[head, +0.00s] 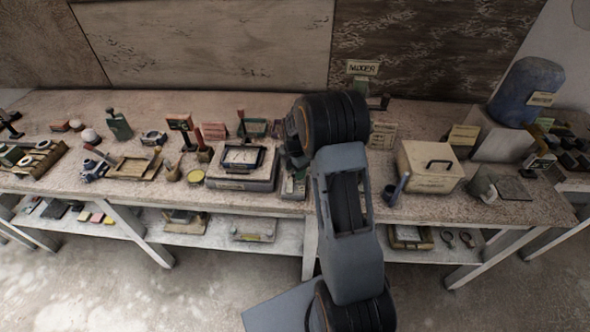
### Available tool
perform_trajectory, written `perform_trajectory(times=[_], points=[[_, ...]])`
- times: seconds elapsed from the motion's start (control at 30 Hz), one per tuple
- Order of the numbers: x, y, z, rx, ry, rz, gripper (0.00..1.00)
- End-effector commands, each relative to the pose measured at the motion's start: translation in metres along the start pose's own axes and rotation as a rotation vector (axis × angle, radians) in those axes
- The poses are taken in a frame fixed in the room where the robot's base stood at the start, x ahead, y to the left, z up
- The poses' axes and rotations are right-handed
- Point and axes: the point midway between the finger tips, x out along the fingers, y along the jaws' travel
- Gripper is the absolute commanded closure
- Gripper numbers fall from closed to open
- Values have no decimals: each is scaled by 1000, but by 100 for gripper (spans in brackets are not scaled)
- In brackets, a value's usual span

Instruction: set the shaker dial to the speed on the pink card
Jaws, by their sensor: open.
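I cannot pick out the shaker or its dial for certain. A low grey box (241,175) with a dark-framed white panel on top stands at the bench front, left of my arm; its markings are too small to read. A pinkish card with lines of writing (382,135) stands just right of my arm, and a redder card (214,131) stands further left. I cannot read either or tell which is the pink card. My arm reaches up over the middle of the bench and hides part of it. My gripper's fingers do not show.
The long bench (430,205) is crowded. A sign reading MIXER (362,68) stands at the back. Right of my arm are a cream box with a dark handle (430,167) and a blue drum (525,92). A lower shelf (205,226) holds small items.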

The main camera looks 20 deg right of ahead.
Motion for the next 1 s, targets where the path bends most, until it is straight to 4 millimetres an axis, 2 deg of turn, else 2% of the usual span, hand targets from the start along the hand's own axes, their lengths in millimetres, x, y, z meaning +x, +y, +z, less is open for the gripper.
perform_trajectory(times=[0.37, 0.87, 1.0], points=[[4, 0, 0, 0, 0, 0, 47], [4, 0, 0, 0, 0, 0, 94], [4, 0, 0, 4, 0, 0, 97]])
